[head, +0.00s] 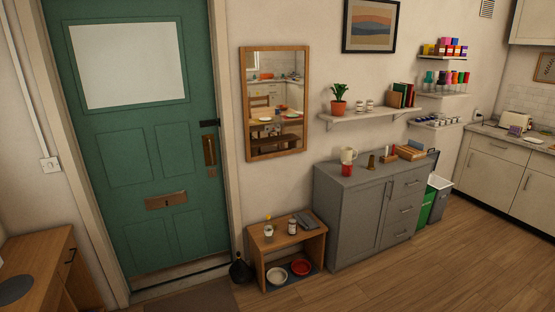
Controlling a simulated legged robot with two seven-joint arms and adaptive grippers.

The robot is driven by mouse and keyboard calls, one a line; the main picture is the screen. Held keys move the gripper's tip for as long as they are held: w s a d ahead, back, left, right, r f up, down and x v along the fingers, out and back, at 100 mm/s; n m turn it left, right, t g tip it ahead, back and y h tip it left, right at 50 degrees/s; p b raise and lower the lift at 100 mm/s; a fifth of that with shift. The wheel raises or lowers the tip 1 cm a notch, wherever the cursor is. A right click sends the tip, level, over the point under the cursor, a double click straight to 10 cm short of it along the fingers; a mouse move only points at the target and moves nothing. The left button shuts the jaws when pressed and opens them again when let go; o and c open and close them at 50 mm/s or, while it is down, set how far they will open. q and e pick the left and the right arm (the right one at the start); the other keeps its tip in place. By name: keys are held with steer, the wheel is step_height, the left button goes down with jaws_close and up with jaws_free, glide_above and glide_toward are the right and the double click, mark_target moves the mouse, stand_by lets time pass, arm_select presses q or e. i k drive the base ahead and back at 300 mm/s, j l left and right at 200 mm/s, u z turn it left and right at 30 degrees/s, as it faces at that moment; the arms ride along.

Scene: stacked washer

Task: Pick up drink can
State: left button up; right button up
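A small red cylinder (347,170), which looks like a drink can but is too small to be sure, stands upright on the front left of the grey cabinet's top (362,180). A cream jug (348,155) is right behind it. Neither of my grippers shows in the head view.
A low wooden bench (262,245) with a jar (292,227) and bowls below stands left of the cabinet. A green door (140,215) is at left, beside a wooden desk (40,255). Bins (438,195) stand right of the cabinet. The wooden floor (430,270) in front is clear.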

mark_target(293, 223)
steer(key=i, duration=0.7)
steer(key=i+j+z, duration=0.1)
steer(key=i, duration=0.55)
steer(key=i+j, duration=0.1)
steer(key=i, duration=0.6)
